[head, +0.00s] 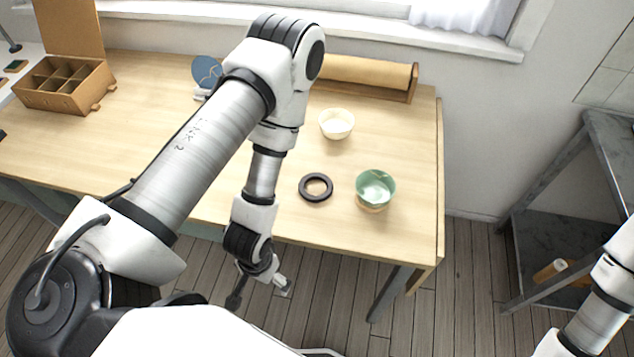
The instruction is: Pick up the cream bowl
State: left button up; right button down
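The cream bowl (336,124) stands upright on the wooden table, toward the back right, in front of a long brown roll. My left arm reaches in from the left and bends down at the table's front. My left gripper (260,292) hangs low near the front edge, well away from the bowl. Its fingers are spread and nothing shows between them. My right gripper is out of view; only part of my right arm shows at the lower right.
A black ring (316,187) lies in front of the bowl. A green bowl (375,186) sits on a light-coloured base near the front right edge. A brown roll (358,71) lies behind. A wooden compartment box (66,85) stands far left. Bare table surrounds the cream bowl.

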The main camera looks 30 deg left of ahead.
aim_at(335, 124)
jog(key=j+u, duration=0.2)
jog(key=u, duration=0.5)
jog(key=k, duration=0.05)
